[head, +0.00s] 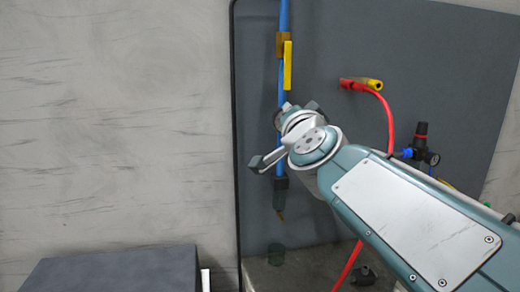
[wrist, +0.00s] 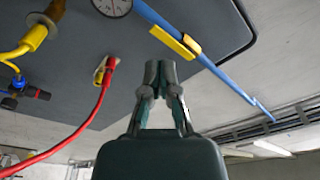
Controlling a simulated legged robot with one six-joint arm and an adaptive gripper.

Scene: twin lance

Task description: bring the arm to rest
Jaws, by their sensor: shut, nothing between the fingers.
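My gripper (wrist: 160,72) is shut and empty in the wrist view, its two dark fingertips together in front of the grey panel. In the head view my arm reaches in from the lower right and its wrist is in front of the blue pipe (head: 284,15). The fingers cannot be made out clearly there. In the wrist view the gripper appears between the red hose (wrist: 98,105) and the yellow valve lever (wrist: 172,42), with no visible contact with either.
The grey panel (head: 340,40) carries the pipe, a red hose (head: 388,110) with a yellow end, and a black-and-red regulator (head: 421,140). A round gauge (wrist: 112,5) shows in the wrist view. A dark box (head: 115,270) stands lower left. The wall side at left is clear.

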